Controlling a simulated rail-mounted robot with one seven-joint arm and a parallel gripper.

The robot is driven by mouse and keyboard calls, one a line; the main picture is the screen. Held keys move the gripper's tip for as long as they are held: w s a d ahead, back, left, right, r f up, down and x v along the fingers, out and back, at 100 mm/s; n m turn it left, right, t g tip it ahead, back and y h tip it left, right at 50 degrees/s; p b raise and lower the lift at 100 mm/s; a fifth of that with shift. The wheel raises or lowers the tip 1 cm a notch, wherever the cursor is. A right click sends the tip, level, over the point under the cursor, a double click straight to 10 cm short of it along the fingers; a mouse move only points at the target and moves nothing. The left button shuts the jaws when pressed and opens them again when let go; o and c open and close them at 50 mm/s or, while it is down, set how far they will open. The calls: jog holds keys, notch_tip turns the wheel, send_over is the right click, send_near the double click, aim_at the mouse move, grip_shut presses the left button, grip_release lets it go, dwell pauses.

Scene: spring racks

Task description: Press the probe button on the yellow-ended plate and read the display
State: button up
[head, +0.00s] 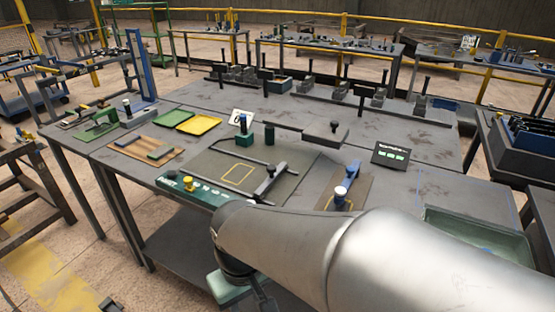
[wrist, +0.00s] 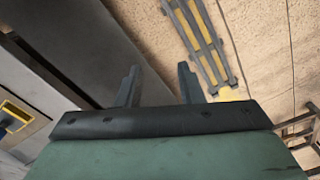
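My gripper (wrist: 160,74) is open and empty in the wrist view, its two dark fingers apart, over floor beside the table edge. In the head view its green body (head: 230,287) hangs at the table's front edge, partly hidden by my arm. A small dark display (head: 391,155) with green lit marks stands right of centre; its text is too small to read. A dark green panel (head: 205,194) with a yellow knob (head: 188,183) lies at the front edge. Small plates (head: 160,152) lie on a wooden board (head: 118,144) at left. I cannot tell which plate has a yellow end.
A grey mat with a yellow outline (head: 238,173) and a bar fixture lies mid-table. A blue fixture with a white-topped knob (head: 341,193) stands right of it. Yellow (head: 199,124) and green (head: 172,117) trays lie behind. Upright posts line the back.

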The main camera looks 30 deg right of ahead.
grip_shut()
jog(key=shift+r, duration=0.1)
dwell(1.4)
